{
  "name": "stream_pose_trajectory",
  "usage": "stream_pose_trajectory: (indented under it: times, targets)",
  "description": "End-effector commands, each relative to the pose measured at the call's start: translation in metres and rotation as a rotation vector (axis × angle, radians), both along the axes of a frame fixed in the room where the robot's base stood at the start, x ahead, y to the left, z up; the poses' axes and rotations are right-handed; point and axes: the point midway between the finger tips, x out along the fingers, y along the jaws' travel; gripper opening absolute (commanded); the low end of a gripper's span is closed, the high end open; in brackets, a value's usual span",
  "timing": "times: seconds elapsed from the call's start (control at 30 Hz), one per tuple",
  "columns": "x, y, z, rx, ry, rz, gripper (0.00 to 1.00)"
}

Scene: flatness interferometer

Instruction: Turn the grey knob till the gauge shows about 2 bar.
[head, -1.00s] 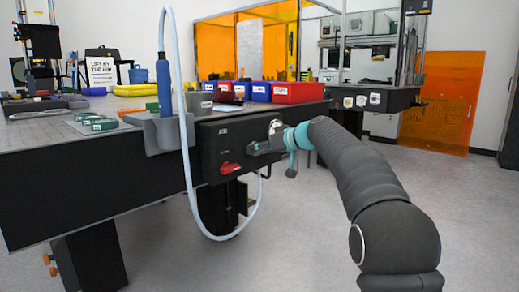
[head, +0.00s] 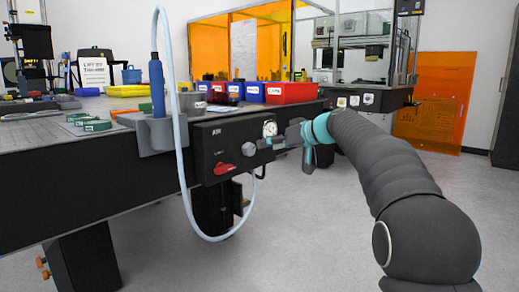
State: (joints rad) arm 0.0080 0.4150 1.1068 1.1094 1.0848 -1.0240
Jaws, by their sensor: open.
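The grey knob (head: 249,148) sits on the front of a black panel (head: 208,143) at the table's edge. A round white-faced gauge (head: 270,128) is just above and right of it; its face is too small to read. My gripper (head: 264,144) is open, to the right of the knob and below the gauge, pointing left at the knob. Its fingertips look close to the knob's right side; I cannot tell whether they touch it. Nothing shows between the fingers.
A pale hose (head: 184,190) loops down left of the panel from a blue cylinder (head: 157,88). Coloured bins (head: 291,92) stand on the table above. The floor in front is clear.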

Motion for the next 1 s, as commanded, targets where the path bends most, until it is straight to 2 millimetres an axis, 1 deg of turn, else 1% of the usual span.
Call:
stream_pose_trajectory:
  times: [0.03, 0.1, 0.3, 0.43, 0.73, 0.87, 0.93, 0.97, 1.0]
  targets:
    - [-0.005, -0.008, 0.004, 0.000, 0.000, -0.003, 0.68]
    - [-0.011, -0.017, 0.008, 0.000, 0.000, -0.002, 0.68]
    - [-0.021, -0.032, 0.015, 0.000, 0.000, 0.000, 0.68]
    - [-0.023, -0.035, 0.016, 0.000, 0.000, 0.000, 0.68]
    - [-0.023, -0.035, 0.016, 0.002, 0.003, -0.001, 0.68]
    - [-0.022, -0.036, 0.016, 0.030, 0.046, -0.027, 0.68]
    - [-0.019, -0.039, 0.013, 0.042, 0.095, -0.063, 0.68]
    - [-0.018, -0.041, 0.005, 0.041, 0.129, -0.085, 0.68]
    - [-0.017, -0.045, -0.012, 0.035, 0.188, -0.118, 0.68]
